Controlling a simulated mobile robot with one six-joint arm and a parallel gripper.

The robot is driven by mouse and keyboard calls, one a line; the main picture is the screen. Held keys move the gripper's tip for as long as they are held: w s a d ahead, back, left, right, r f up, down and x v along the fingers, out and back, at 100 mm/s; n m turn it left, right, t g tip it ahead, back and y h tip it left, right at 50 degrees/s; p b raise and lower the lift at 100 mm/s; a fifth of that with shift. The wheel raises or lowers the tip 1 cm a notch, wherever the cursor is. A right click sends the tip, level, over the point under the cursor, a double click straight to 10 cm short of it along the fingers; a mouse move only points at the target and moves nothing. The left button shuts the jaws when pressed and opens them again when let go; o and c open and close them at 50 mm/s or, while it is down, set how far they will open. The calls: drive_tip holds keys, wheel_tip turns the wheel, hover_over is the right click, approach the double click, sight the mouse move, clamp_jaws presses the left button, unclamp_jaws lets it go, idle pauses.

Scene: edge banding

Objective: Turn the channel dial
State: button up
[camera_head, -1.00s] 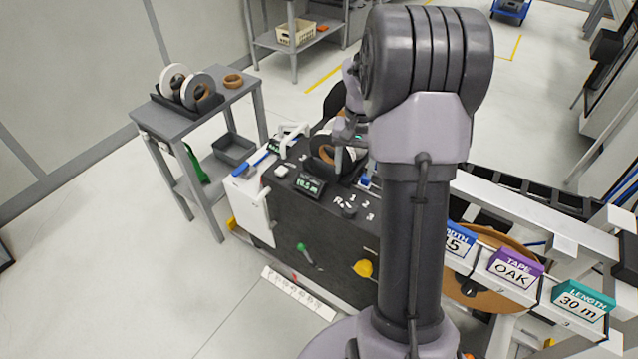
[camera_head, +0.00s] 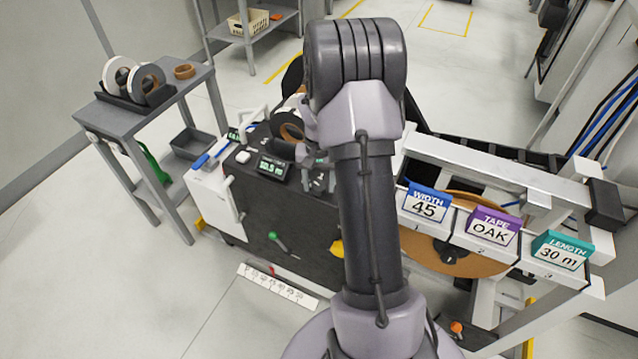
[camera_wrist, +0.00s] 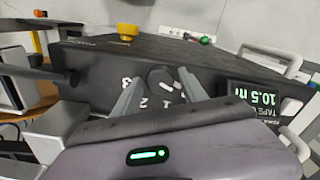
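The channel dial (camera_wrist: 162,79) is a dark round knob with a white pointer mark on the black machine top, with the printed numbers 1, 2 and 3 beside it. In the wrist view my gripper (camera_wrist: 159,76) is open and empty, one finger on each side of the dial. I cannot tell whether the fingers are down around the dial or still above it. In the head view my gripper (camera_head: 318,180) is over the dial's area, and the dial is largely hidden.
Label blocks, including the purple TAPE OAK block (camera_head: 492,226), line the rail at right.

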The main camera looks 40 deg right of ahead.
clamp_jaws()
drive_tip(key=shift+m, duration=0.4)
drive_tip(key=m, duration=0.3)
drive_tip(key=shift+m, duration=0.4)
drive_tip(key=shift+m+b, duration=0.4)
drive_tip(key=shift+m, duration=1.7)
drive_tip(key=shift+o, duration=1.7)
unclamp_jaws()
